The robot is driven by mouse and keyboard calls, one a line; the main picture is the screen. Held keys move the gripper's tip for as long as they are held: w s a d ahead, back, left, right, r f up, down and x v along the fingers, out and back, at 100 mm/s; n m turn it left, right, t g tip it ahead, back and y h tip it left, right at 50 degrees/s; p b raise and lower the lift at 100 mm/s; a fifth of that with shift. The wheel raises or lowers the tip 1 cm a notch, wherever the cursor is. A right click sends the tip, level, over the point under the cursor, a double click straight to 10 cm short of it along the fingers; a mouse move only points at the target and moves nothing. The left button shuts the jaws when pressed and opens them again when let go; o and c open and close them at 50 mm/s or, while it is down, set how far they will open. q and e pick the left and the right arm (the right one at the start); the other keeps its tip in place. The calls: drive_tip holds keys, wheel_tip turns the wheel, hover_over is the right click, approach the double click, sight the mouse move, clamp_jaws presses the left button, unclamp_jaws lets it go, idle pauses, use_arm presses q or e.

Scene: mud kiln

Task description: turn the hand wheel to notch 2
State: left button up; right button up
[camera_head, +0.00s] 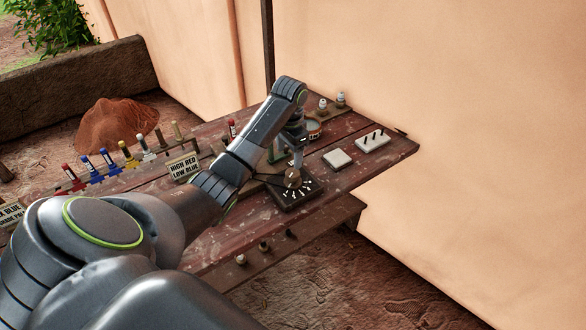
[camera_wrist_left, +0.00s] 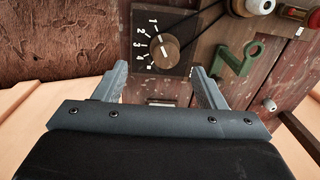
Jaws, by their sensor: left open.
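The hand wheel (camera_head: 293,181) is a small round brown knob on a black plate (camera_head: 285,202) with white marks, on the wooden table. In the left wrist view the hand wheel (camera_wrist_left: 167,54) has a pale line on its face, and white numerals 1 to 4 run down the plate (camera_wrist_left: 178,21) on its left. I cannot tell for sure which notch the line meets. My left gripper (camera_head: 296,163) is just above the wheel, pointing down. In the wrist view its fingers (camera_wrist_left: 157,72) are apart, with nothing held between them. My right gripper is not in view.
A green bracket (camera_wrist_left: 237,60) is beside the plate. Small knobs line the table's front.

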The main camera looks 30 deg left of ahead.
use_arm(q)
wheel_tip(320, 180, up, 7)
drive_tip(key=w, duration=0.3)
drive_tip(key=b, duration=0.6)
hover_over(293, 172)
wheel_tip(293, 172, down, 7)
drive_tip(key=shift+h, duration=0.3)
wheel_tip(293, 172, down, 10)
drive_tip(key=shift+s+f+p, duration=0.1)
drive_tip(key=shift+f+p, duration=0.05)
drive_tip(key=shift+p, duration=1.1)
drive_tip(key=c, duration=1)
drive_tip(key=shift+o, duration=0.2)
